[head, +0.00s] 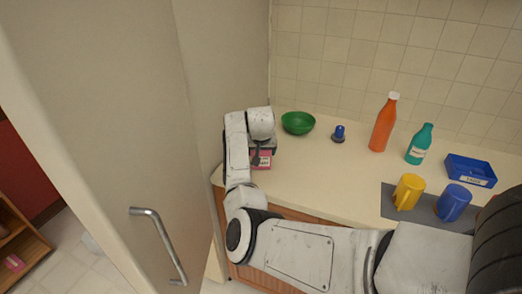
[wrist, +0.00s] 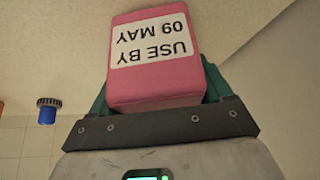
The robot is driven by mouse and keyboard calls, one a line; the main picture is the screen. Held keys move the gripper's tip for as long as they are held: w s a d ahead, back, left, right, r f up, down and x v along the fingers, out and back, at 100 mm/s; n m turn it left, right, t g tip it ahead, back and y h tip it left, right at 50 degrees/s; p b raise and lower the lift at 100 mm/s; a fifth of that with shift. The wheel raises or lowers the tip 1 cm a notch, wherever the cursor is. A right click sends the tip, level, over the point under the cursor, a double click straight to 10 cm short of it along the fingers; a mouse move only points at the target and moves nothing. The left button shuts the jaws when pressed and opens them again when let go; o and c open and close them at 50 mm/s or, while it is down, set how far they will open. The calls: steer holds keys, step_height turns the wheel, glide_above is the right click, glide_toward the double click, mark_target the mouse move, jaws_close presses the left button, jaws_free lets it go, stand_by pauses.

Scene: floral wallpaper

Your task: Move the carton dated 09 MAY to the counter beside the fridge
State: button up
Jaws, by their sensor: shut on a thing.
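The pink carton (wrist: 155,80) shows a white label reading "USE BY 09 MAY", upside down in the wrist view. My gripper (wrist: 155,100) is shut on it, with a teal finger on each side. In the head view my gripper (head: 262,149) and the pink carton (head: 262,160) are over the left end of the cream counter (head: 310,175), beside the tall beige fridge (head: 110,110). My wrist hides part of the carton there. I cannot tell whether the carton's bottom touches the counter.
A green bowl (head: 298,123) and a small blue-topped item (head: 339,134) stand behind and right of the carton. Further right are an orange bottle (head: 383,125), teal bottle (head: 419,145), blue tray (head: 471,171), and yellow (head: 408,192) and blue (head: 453,202) mugs on a grey mat (head: 390,210).

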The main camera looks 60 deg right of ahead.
steer(key=shift+f, duration=0.35)
steer(key=shift+f, duration=0.1)
steer(key=o, duration=1.1)
steer(key=shift+r, duration=0.2)
steer(key=b+v, duration=0.1)
steer(key=v, duration=1.1)
steer(key=shift+b, duration=0.3)
steer(key=shift+f, duration=0.1)
